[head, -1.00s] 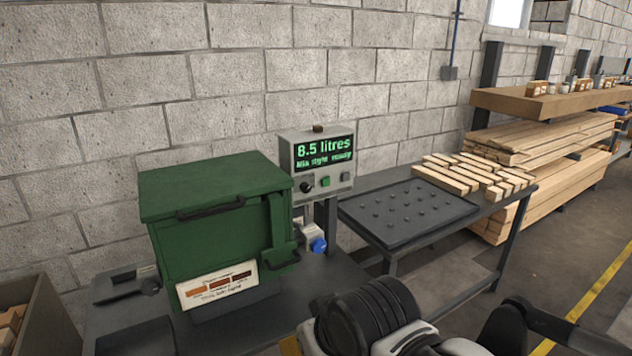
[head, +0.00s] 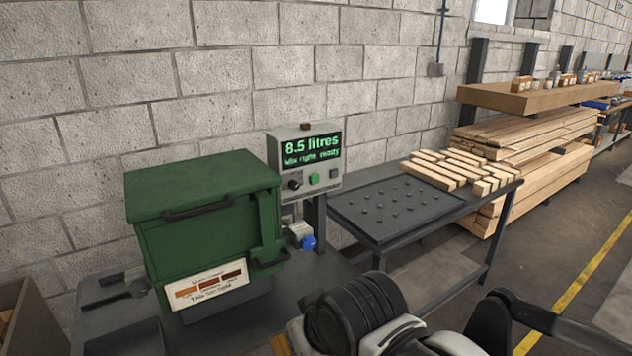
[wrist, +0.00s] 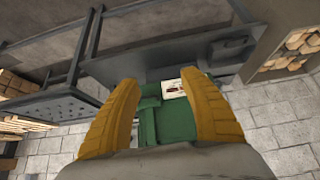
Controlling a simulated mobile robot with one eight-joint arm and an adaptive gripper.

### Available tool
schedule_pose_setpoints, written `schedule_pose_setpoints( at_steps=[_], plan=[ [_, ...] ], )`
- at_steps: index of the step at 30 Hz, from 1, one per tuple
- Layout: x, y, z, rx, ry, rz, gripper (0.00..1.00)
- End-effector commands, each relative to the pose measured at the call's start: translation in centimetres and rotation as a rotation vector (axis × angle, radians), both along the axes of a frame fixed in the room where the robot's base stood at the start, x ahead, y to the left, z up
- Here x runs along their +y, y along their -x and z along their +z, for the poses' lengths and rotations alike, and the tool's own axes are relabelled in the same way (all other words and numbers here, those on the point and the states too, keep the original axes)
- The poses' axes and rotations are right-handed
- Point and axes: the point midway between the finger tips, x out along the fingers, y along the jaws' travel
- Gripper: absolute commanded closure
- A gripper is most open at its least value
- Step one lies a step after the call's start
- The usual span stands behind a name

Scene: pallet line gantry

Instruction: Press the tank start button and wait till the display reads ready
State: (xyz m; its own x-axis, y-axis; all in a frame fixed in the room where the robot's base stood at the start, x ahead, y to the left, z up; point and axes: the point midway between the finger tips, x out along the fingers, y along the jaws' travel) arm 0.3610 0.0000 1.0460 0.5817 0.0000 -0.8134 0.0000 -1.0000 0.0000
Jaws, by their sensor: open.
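The green tank (head: 205,225) with a lid and front handle stands on a dark bench at the left of the head view. Behind its right side is a grey control box (head: 275,155). Its display (head: 312,149) shows green text: "8.5 litres" and a smaller line that seems to end in "ready". Below are a black knob (head: 295,184), a green button (head: 314,178) and a pale button (head: 333,174). In the wrist view my gripper (wrist: 160,85) has its yellow fingers apart with nothing between them; the green tank (wrist: 170,122) shows beyond.
A dark tray table (head: 400,210) with wooden blocks (head: 465,168) stands right of the control box. Stacked timber (head: 520,150) lies farther right. A box of wood pieces (head: 25,305) is at the left edge. Floor is open at the lower right.

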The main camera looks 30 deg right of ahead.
Motion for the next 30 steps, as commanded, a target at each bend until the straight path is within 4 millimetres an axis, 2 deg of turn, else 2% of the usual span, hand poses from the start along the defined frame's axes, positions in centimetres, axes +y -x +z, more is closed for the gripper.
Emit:
schedule_pose_setpoints(
  at_steps=[1, 5, 30],
  plan=[
    [0.0, 0.0, 0.0, 0.0, 0.0, 0.0, 0.59],
    [0.0, 0.0, 0.0, 0.0, 0.0, 0.0, 0.99],
    [0.0, 0.0, 0.0, 0.0, 0.0, 0.0, 1.0]
  ],
)
